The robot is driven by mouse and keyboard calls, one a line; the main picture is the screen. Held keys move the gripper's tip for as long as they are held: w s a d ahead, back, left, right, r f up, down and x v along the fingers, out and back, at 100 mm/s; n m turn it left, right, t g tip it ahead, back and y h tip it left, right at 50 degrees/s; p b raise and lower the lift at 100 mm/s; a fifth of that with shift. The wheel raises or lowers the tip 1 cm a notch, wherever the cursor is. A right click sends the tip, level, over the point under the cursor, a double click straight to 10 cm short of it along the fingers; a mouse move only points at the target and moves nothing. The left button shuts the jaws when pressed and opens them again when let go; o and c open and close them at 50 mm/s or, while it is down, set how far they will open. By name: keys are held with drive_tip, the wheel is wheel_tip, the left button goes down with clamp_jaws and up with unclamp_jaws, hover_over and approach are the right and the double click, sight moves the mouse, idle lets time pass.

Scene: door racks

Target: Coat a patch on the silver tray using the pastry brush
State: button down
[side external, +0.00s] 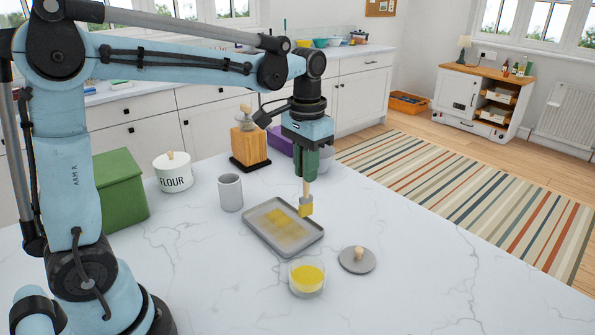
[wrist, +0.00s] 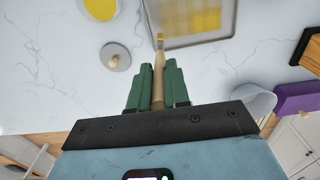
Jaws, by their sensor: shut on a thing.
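My gripper (side external: 307,172) is shut on the wooden handle of the pastry brush (side external: 305,206), which hangs upright with its yellow-coated head down. The brush head is over the right end of the silver tray (side external: 259,239); I cannot tell whether it touches the surface. Yellow patches cover the middle of the tray. In the wrist view the brush (wrist: 159,60) sits between the green fingers (wrist: 155,88), its tip at the near left edge of the tray (wrist: 190,42). A glass bowl of yellow liquid (side external: 307,277) stands in front of the tray.
A grey lid with a wooden knob (side external: 357,259) lies right of the bowl. Behind the tray stand a grey cup (side external: 230,193), a flour canister (side external: 172,172), a green box (side external: 121,189) and a wooden block (side external: 249,148). The counter's right side is clear.

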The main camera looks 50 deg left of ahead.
sight(306, 196)
drive_tip(key=shift+f, duration=2.75)
drive_tip(key=shift+a+f, duration=0.65)
drive_tip(key=shift+a, duration=6.2)
drive_tip(key=shift+s+d, duration=0.9)
drive_tip(key=shift+d, duration=6.05)
drive_tip(key=shift+s+a, duration=0.85)
drive_tip(key=shift+a, duration=5.8)
wheel_tip(306, 196, up, 8)
